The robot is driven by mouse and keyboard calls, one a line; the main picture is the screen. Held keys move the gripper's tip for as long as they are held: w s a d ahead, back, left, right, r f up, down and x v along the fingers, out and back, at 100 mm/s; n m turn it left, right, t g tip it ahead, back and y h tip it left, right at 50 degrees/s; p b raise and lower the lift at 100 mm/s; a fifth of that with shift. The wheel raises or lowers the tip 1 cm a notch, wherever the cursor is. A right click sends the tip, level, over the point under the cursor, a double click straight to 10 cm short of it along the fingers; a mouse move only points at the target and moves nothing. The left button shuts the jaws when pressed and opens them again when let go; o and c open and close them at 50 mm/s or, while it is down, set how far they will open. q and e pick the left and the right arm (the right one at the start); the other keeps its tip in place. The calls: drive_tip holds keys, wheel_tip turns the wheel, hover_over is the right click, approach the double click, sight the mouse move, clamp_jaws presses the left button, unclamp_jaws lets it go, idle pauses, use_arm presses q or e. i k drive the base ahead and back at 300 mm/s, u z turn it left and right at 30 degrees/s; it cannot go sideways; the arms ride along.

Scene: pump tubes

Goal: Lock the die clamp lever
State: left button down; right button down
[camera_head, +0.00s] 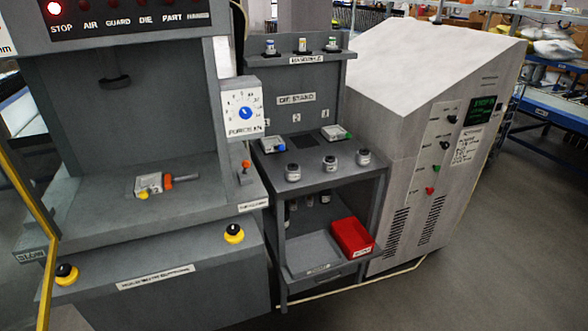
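A small lever with an orange knob (246,164) stands on the right part of the press bed, above a white label (252,204) too small to read surely; it looks like the die clamp lever. It appears roughly upright; I cannot tell whether it is locked. A light grey die (149,185) marked 2 lies on the press bed (100,222), with an orange part and a grey rod at its right and a yellow spot in front. Neither of my grippers is in view.
A die stand (296,99) to the right holds two more dies (336,133) and several small jars (292,172). A red bin (352,237) sits on its lower shelf. Yellow-based black buttons (233,233) flank the press front. A yellow guard post (45,270) stands at left.

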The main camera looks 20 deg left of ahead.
sight(245, 164)
drive_tip(key=z, duration=0.05)
drive_tip(key=i, duration=0.9)
drive_tip(key=u, duration=0.25)
